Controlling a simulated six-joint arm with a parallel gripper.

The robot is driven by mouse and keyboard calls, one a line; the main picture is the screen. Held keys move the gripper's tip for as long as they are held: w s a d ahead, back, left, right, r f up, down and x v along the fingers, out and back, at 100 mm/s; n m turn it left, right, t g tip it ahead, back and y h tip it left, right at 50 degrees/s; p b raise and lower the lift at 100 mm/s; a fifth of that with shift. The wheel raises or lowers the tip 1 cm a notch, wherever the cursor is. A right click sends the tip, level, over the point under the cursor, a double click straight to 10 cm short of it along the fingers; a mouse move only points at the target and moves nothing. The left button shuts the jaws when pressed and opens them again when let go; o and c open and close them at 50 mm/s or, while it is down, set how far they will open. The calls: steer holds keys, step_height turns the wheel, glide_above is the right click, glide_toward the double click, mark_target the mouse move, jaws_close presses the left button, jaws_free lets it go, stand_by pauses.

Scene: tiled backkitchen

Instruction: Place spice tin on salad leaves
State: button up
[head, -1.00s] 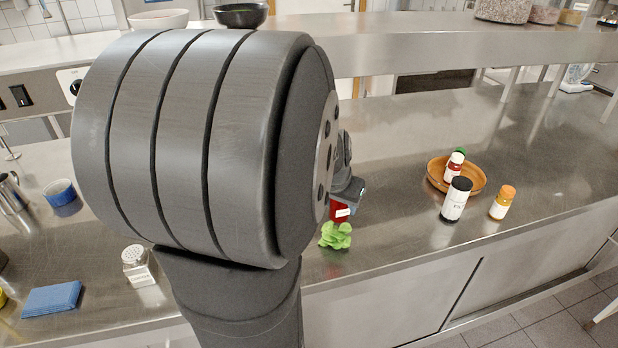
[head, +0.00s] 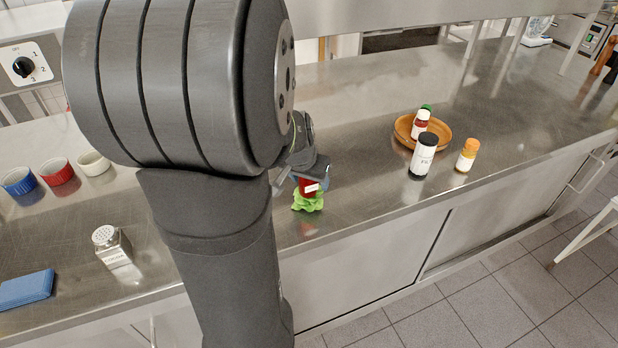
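The spice tin (head: 307,187) is small and red with a white label. It is directly above the bright green salad leaves (head: 307,203) on the steel counter, and its lower edge seems to meet them. Whether it rests on them or hovers just above is hard to tell. My gripper (head: 309,178) points down over the leaves and appears shut on the tin's upper part. My own arm hides part of the gripper, and its fingertips are small in view.
An orange-brown dish (head: 447,142) holds a red-labelled bottle (head: 420,127). A black-capped jar (head: 423,157) and an orange-capped jar (head: 466,155) stand nearby. A shaker (head: 111,246), blue cloth (head: 25,289) and several ramekins (head: 58,171) are left. Counter between leaves and dish is clear.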

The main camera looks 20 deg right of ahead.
steer(key=v, duration=1.2)
steer(key=shift+r, duration=0.2)
steer(key=x, duration=1.2)
steer(key=shift+f, duration=0.1)
steer(key=shift+r, duration=0.7)
